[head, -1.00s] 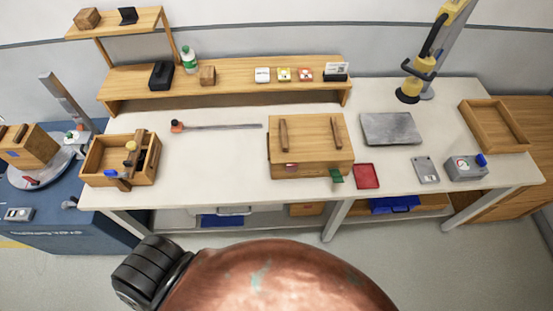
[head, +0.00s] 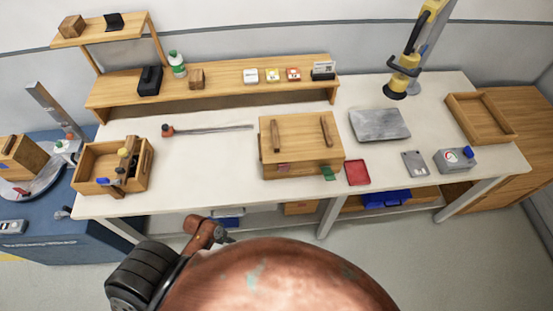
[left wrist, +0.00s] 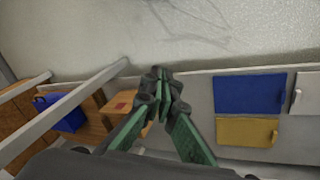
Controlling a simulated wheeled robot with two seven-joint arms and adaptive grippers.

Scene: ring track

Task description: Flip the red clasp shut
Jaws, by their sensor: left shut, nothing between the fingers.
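A wooden box (head: 290,137) with two dark bars on its lid stands near the front of the white table. A small pinkish-red piece (head: 284,168), which looks like the red clasp, is on its front face. Whether it is open or shut is too small to tell. A green piece (head: 328,173) is to its right at the box's front corner. My left gripper (left wrist: 162,76) is shut and empty, its green-sided fingers together in the left wrist view. It is apart from the box, with the table's under-shelf area and floor behind it. My right gripper is out of view.
A red tray (head: 358,173) lies right of the box, and a grey plate (head: 379,125) behind it. An open wooden crate (head: 88,186) with tools stands at the table's left end. A thin rod (head: 215,129) lies left of the box. Table space between crate and box is clear.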

